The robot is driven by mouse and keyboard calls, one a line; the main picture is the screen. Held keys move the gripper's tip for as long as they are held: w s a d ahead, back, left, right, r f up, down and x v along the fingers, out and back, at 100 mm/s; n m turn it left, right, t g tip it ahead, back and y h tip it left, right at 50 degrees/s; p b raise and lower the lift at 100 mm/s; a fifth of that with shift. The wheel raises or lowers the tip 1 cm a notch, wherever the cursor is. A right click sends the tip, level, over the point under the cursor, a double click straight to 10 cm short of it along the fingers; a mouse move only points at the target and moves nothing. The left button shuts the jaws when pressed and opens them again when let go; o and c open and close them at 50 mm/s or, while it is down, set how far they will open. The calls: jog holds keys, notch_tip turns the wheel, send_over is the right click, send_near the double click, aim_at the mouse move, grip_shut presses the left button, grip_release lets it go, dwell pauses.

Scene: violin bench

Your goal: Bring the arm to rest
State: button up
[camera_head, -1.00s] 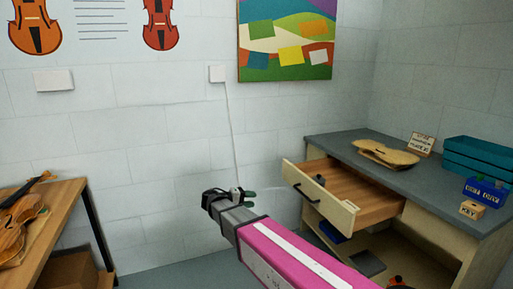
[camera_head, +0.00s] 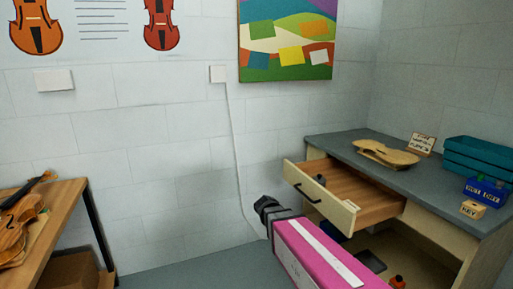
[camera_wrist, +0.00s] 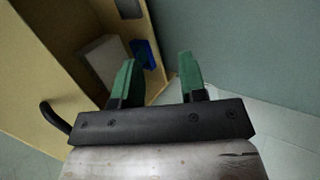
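My gripper (camera_wrist: 158,75) shows in the wrist view with its two green fingers well apart and nothing between them. In the head view my pink arm (camera_head: 318,258) reaches in from the bottom right, and its dark wrist (camera_head: 272,210) is left of and below the open drawer (camera_head: 322,200). The fingers are hidden in the head view. The wrist view looks past the fingers at a cream panel with a black handle (camera_wrist: 55,118), a white block (camera_wrist: 103,60) and a blue item (camera_wrist: 148,52).
The grey-topped bench (camera_head: 340,143) carries a violin plate (camera_head: 386,154), a teal crate (camera_head: 478,160), a blue box (camera_head: 484,190) and a key block (camera_head: 472,209). A small dark object (camera_head: 320,179) sits in the drawer. A wooden table (camera_head: 67,200) with a violin (camera_head: 15,228) stands left.

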jog(key=s+d+f+m+y, duration=0.3)
jog(key=s+d+y, duration=0.2)
jog(key=s+y, duration=0.2)
jog(key=shift+s+d+f, duration=0.3)
jog(key=shift+s+f, duration=0.05)
jog(key=shift+s, duration=0.1)
